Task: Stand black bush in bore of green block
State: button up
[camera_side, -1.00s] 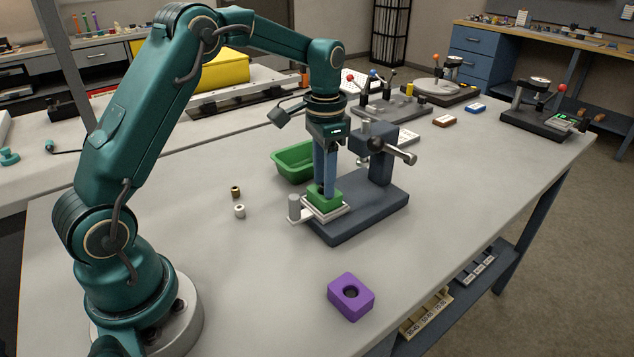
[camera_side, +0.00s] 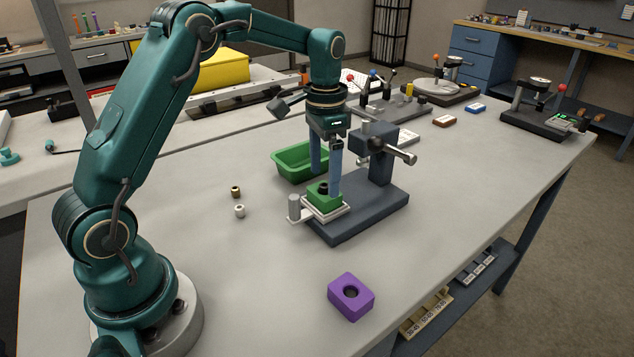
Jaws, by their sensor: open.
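The green block (camera_side: 325,201) sits on a pale plate on the dark base of the press. The black bush (camera_side: 323,187) stands upright at the bore of the green block, its upper part showing above the block's top. How deep it sits in the bore is hidden. My gripper (camera_side: 326,183) is open just above the block, its two blue fingers spread to either side of the bush. The fingers look clear of the bush.
The press (camera_side: 381,160) with its side handle rises close to the right of my gripper. A green tray (camera_side: 283,166) lies behind. A brass bush (camera_side: 235,191) and a white bush (camera_side: 239,211) stand to the left. A purple block (camera_side: 351,297) lies in front, with clear table around it.

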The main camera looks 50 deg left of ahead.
aim_at(324, 185)
jog(key=shift+r, duration=1.85)
jog(key=shift+r, duration=2.55)
